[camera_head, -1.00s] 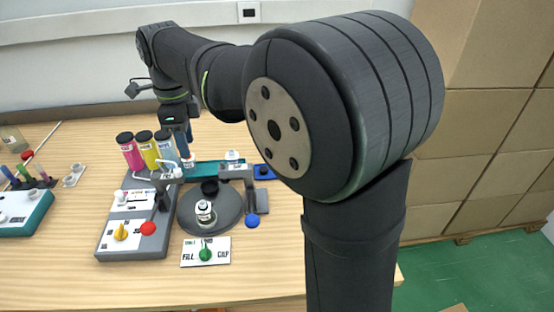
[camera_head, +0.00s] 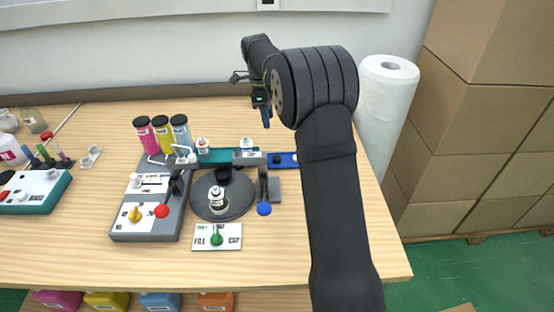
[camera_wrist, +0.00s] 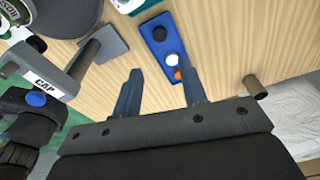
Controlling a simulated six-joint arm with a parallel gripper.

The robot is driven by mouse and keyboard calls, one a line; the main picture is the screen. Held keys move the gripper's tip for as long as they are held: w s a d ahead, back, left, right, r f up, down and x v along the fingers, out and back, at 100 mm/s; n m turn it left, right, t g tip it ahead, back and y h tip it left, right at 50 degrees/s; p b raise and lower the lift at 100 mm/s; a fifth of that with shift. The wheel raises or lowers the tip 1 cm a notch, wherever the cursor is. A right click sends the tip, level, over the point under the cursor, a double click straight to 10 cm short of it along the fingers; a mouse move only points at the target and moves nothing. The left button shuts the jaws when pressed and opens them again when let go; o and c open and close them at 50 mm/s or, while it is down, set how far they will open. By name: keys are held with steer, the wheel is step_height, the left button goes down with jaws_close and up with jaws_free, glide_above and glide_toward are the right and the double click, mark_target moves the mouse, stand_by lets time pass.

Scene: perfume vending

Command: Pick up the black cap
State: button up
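The black cap (camera_wrist: 158,33) sits in the blue tray (camera_wrist: 150,20), in a row with a white cap (camera_wrist: 172,60) and an orange cap (camera_wrist: 177,74). In the head view the black cap (camera_head: 277,159) is a small dark dot on the blue tray (camera_head: 289,164), just right of the CAP station. The other caps are mostly hidden there by my arm. My gripper (camera_wrist: 160,70) is open and empty, its two fingers apart and angled toward the tray. In the head view my gripper (camera_head: 266,120) hangs above and behind the tray, apart from the cap.
The CAP station (camera_wrist: 60,75) with its blue-knobbed lever (camera_head: 264,209) stands beside the tray. A turntable (camera_head: 235,207) holds a bottle (camera_head: 217,200). Pink, yellow and blue cylinders (camera_head: 162,135) stand left. A white paper roll (camera_head: 385,110) stands at the right.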

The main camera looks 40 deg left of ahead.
glide_above(277, 157)
steer(key=s+a, duration=0.1)
steer(key=f, duration=1)
steer(key=shift+a+f, duration=0.15)
steer(key=shift+a, duration=0.05)
steer(key=shift+w+d+f, duration=0.1)
steer(key=shift+d+f, duration=0.15)
steer(key=shift+f, duration=0.6)
steer(key=shift+w+d+f, duration=0.15)
steer(key=shift+d+f, duration=0.05)
steer(key=shift+f, duration=0.7)
steer(key=shift+w+d+f, duration=0.1)
steer(key=shift+d+f, duration=0.15)
steer(key=shift+f, duration=0.6)
steer(key=c, duration=0.7)
